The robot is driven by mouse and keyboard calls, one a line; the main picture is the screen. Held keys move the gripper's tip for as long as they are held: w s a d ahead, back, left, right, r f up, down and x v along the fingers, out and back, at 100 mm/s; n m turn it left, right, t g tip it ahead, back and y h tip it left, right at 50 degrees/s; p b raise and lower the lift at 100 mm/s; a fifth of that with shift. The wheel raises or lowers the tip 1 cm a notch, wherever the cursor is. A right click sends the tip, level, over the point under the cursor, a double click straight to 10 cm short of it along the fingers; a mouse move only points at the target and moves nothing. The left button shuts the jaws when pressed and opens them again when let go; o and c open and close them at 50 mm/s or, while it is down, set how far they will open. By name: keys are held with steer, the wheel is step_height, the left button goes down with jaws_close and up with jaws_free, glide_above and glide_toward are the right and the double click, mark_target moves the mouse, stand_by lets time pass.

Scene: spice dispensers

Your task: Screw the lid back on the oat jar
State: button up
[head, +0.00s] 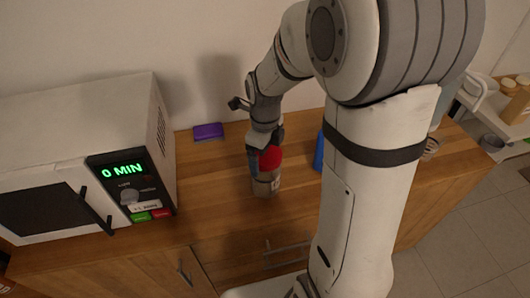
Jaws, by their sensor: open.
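The oat jar (265,187) is a small clear jar with pale contents, upright on the wooden counter at the middle of the head view. A red lid (270,158) shows directly above it, at the jar's top; I cannot tell whether it is seated or threaded. My gripper (265,154) points down from above, open, with its fingers at the lid. Part of the lid and the jar's rim are hidden by the gripper.
A white microwave (70,160) reading 0 MIN stands at the left. A purple item (208,131) lies near the wall. A blue object (319,152) stands right of the jar, partly hidden by my arm. Counter (215,195) between microwave and jar is clear.

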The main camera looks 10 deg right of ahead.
steer(key=n, duration=0.6)
steer(key=shift+s, duration=0.1)
steer(key=n, duration=0.6)
steer(key=shift+n, duration=0.4)
steer(key=n, duration=0.3)
steer(key=shift+n, duration=0.3)
steer(key=n, duration=0.5)
steer(key=shift+s, duration=0.1)
steer(key=shift+c, duration=0.5)
steer(key=c, duration=0.8)
steer(key=m, duration=0.3)
steer(key=shift+m, duration=0.3)
steer(key=m, duration=0.4)
steer(key=shift+m, duration=0.9)
